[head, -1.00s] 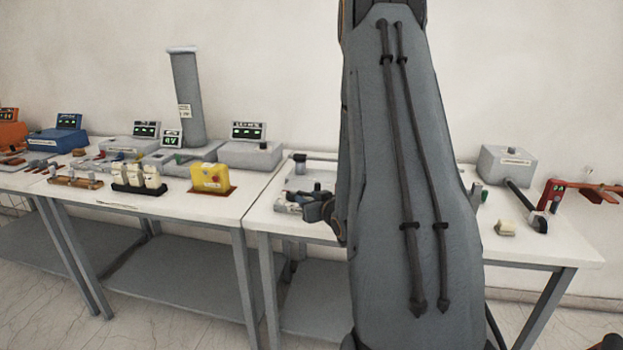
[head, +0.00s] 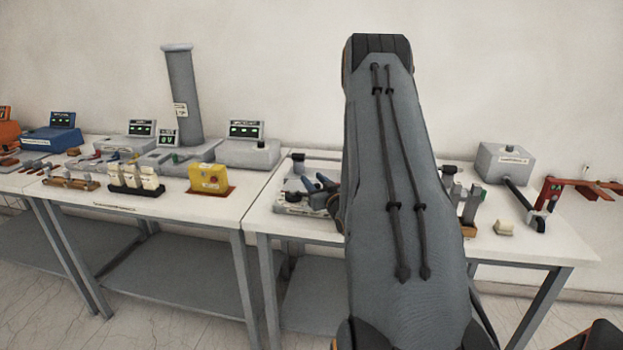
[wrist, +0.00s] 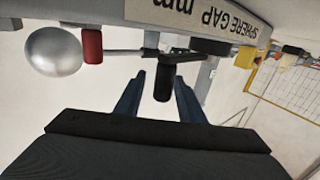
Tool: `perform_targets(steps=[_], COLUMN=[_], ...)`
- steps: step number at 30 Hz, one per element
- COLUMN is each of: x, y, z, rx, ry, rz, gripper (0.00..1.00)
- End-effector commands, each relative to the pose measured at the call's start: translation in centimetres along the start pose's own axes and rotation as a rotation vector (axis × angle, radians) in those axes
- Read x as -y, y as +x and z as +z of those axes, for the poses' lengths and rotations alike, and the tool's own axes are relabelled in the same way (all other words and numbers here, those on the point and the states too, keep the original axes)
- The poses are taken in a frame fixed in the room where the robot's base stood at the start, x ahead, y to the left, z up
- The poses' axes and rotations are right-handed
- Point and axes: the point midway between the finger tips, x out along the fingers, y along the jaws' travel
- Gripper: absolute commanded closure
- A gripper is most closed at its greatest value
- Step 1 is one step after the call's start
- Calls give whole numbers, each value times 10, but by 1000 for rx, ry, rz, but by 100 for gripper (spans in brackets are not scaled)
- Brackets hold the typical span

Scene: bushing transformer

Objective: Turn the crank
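In the wrist view, a dark crank handle (wrist: 163,86) hangs from a short dark crank arm (wrist: 178,57) beside a grey body with an upside-down "SPHERE GAP mm" label (wrist: 200,15). My gripper (wrist: 160,76) is open. Its two blue fingertips lie on either side of the handle, with a visible gap on each side. Whether the handle is at the same depth as the fingertips I cannot tell. In the head view, the bluish fingers of my gripper (head: 325,182) show over the right table; my arm hides much of the apparatus there.
In the wrist view, a silver sphere (wrist: 54,50) and a red cylinder (wrist: 92,46) are at the left. In the head view, a grey box (head: 503,162), a black lever (head: 522,200) and a red bracket (head: 549,194) stand at the right table's far end.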

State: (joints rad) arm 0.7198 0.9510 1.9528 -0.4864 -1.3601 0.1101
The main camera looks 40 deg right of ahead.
Motion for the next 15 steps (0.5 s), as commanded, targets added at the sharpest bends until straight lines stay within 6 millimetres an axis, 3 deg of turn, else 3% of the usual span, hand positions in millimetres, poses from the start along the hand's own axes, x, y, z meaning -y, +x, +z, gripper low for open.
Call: perform_targets(steps=[10,15], x=[4,4], y=[7,7], z=[0,0], rx=[0,0], ry=[0,0], rz=[-5,-5], gripper=[64,91])
